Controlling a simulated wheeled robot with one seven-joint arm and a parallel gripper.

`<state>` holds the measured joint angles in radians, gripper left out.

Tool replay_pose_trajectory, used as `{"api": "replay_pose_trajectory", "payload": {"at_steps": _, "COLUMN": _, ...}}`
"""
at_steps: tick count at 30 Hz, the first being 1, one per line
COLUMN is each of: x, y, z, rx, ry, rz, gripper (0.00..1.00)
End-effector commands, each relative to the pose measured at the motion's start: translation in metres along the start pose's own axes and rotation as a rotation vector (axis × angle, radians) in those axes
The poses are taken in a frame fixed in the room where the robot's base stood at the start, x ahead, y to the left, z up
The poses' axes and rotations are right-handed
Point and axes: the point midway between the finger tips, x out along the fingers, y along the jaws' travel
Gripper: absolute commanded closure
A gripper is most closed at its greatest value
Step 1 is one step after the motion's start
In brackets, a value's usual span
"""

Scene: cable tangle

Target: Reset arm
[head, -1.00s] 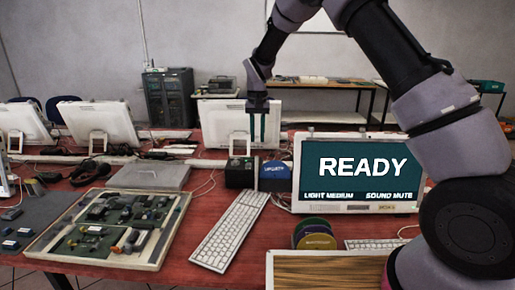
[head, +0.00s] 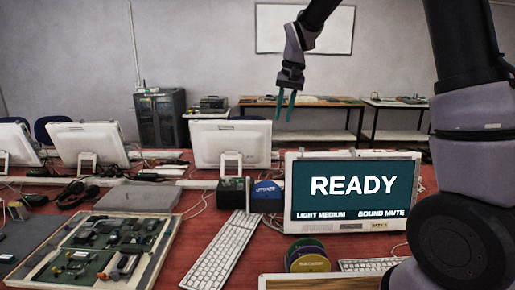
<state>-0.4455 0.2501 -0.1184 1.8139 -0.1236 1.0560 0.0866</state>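My gripper (head: 285,105) hangs from my arm in the upper middle of the head view. Its two teal fingers point down, with a gap between them and nothing held. It is in the air, above and behind the monitor (head: 352,192) that reads "READY". My arm comes in from the right edge of the view. No part of the gripper touches the table or the things on it.
The air around the gripper is clear.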

Motion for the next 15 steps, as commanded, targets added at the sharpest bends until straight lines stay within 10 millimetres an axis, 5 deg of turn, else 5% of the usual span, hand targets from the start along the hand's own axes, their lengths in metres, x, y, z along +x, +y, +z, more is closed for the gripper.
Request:
{"api": "replay_pose_trajectory", "payload": {"at_steps": 1, "x": -0.025, "y": 0.017, "z": 0.009, "rx": 0.021, "ry": 0.027, "rz": -0.023, "gripper": 0.72}}
{"api": "replay_pose_trajectory", "payload": {"at_steps": 6, "x": -0.084, "y": 0.064, "z": 0.046, "rx": 0.07, "ry": 0.112, "rz": -0.079, "gripper": 0.72}}
{"api": "replay_pose_trajectory", "payload": {"at_steps": 15, "x": -0.145, "y": 0.134, "z": 0.135, "rx": 0.142, "ry": 0.283, "rz": -0.139, "gripper": 0.72}}
